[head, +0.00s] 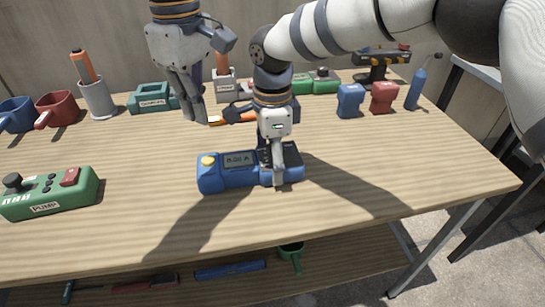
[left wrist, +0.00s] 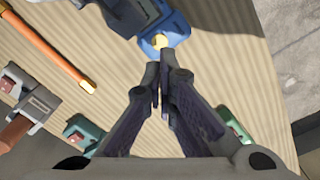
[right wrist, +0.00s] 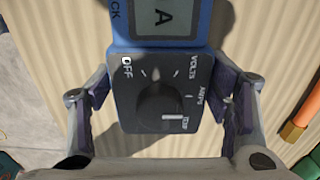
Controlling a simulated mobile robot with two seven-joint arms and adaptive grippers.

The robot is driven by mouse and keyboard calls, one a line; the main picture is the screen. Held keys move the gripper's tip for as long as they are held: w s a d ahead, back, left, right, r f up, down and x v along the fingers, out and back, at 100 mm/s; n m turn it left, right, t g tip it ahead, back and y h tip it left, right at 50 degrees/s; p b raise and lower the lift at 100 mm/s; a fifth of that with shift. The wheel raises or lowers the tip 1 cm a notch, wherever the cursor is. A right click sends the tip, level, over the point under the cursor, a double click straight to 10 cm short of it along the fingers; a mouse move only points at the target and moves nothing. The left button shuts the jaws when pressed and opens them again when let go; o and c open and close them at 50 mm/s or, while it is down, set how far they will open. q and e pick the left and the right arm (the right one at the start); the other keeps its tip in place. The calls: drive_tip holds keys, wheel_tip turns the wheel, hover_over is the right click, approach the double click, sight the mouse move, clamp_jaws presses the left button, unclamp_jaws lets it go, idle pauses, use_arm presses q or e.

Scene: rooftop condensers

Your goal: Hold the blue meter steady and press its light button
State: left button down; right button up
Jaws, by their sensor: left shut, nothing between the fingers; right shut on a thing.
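The blue meter (head: 228,181) lies flat on the wooden table, its yellow button (head: 208,161) at the left end and a grey screen (head: 239,159) beside it. My right gripper (head: 277,172) is shut across the meter's right end; in the right wrist view its fingers flank the black dial (right wrist: 160,100), marked OFF, VOLTS, AMPS and TEMP. My left gripper (head: 197,112) is shut and empty, behind and above the meter, apart from it. In the left wrist view the yellow button (left wrist: 160,41) shows just beyond the closed fingertips (left wrist: 160,75).
A green pump control box (head: 50,193) sits at left. An orange-handled tool (head: 238,117) lies behind the meter. Blue (head: 350,100) and red (head: 384,97) blocks and a blue bottle (head: 418,88) stand at right. The table's front is clear.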

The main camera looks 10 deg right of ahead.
sight(204, 158)
drive_tip(key=shift+f, duration=0.15)
use_arm(q)
drive_tip(key=w+a+m+t+h, duration=0.2)
drive_tip(key=w+a+m+t, duration=0.1)
drive_tip(key=w+m+t, duration=0.15)
use_arm(e)
drive_tip(key=shift+s, duration=0.1)
use_arm(q)
drive_tip(key=s+f+m+h, duration=0.1)
drive_tip(key=f+m, duration=0.1)
drive_tip(key=s+d+f+m+t+h, duration=0.1)
drive_tip(key=f+m+h, duration=0.1)
drive_tip(key=f, duration=0.1)
drive_tip(key=s+d+f+m+t+h, duration=0.1)
drive_tip(key=s+f+m, duration=0.1)
drive_tip(key=f, duration=0.1)
drive_tip(key=shift+d+m, duration=0.15)
drive_tip(key=shift+m, duration=0.2)
idle(1.0)
